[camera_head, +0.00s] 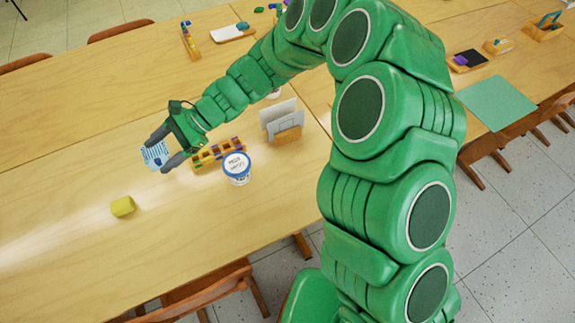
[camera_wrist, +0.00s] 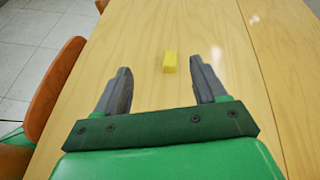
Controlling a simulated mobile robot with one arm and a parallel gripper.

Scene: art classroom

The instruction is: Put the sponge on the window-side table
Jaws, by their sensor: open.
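The yellow sponge (camera_head: 123,206) lies on the near wooden table (camera_head: 215,245), left of the blue-lidded tub. It also shows in the wrist view (camera_wrist: 170,62), ahead of the fingertips and between their lines. My gripper (camera_head: 160,148) is open and empty above the table, behind and to the right of the sponge in the head view. Its two grey fingers (camera_wrist: 160,78) stand apart in the wrist view, not touching the sponge. I cannot tell from the frames which table is by a window.
Chairs (camera_head: 205,292) line the near edge. The table around the sponge is clear.

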